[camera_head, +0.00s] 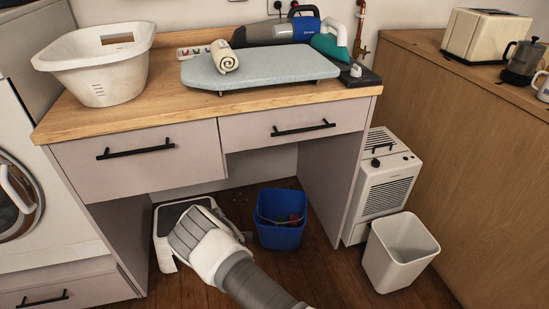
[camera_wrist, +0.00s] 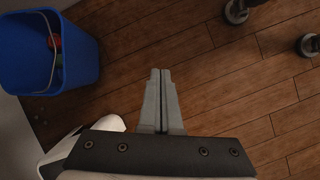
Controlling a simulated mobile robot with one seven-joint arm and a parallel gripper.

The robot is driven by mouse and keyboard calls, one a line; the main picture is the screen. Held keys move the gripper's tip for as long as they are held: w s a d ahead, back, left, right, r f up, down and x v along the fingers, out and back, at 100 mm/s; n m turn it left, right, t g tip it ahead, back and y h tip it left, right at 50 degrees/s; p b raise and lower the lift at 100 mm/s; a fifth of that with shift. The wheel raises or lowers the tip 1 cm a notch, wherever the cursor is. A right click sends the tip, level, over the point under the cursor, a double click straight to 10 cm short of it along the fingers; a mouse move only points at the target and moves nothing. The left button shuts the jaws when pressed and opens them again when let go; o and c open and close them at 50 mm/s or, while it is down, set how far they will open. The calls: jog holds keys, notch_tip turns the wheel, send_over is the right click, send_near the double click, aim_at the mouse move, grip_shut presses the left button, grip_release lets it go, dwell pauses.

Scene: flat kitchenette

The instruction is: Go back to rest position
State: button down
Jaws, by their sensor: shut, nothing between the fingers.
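My gripper (camera_wrist: 161,75) shows in the wrist view with its two grey fingers together and nothing between them. It is above the wooden floor (camera_wrist: 205,88), to the right of the blue bucket (camera_wrist: 82,72). In the head view my arm reaches from the bottom edge toward the space under the desk (camera_head: 75,132). The fingertips cannot be made out there. The blue bucket (camera_head: 278,236) stands on the floor to the right of my arm's end.
Colourful items lie in the bucket. A white bin (camera_head: 400,262) and a white appliance (camera_head: 385,190) stand at the right. A black-and-white object (camera_head: 165,222) lies partly behind my arm. Metal feet (camera_wrist: 236,12) stand on the floor in the wrist view.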

jog(key=w+d+r+m+y, duration=0.15)
jog(key=d+r+m, duration=0.3)
jog(key=r, duration=1.35)
jog(key=d+r+m+y, duration=0.3)
jog(key=d+r+m, duration=0.15)
jog(key=r, duration=1.35)
jog(key=s+d+r+m+t+y, duration=0.1)
jog(key=s+d+r+m, duration=0.1)
jog(key=s+d+r, duration=0.4)
jog(key=s+d+r+m+t+y, duration=0.1)
jog(key=s+d+r+t, duration=0.15)
jog(key=s+r, duration=0.45)
jog(key=s+d+r+m+t+h, duration=0.1)
jog(key=s+d+r+m, duration=0.15)
jog(key=s, duration=0.45)
jog(key=s+d+r+m+t, duration=0.1)
jog(key=s+d, duration=0.2)
jog(key=s, duration=0.3)
notch_tip(320, 180, up, 25)
jog(key=p, duration=2.5)
jog(key=shift+s, duration=0.1)
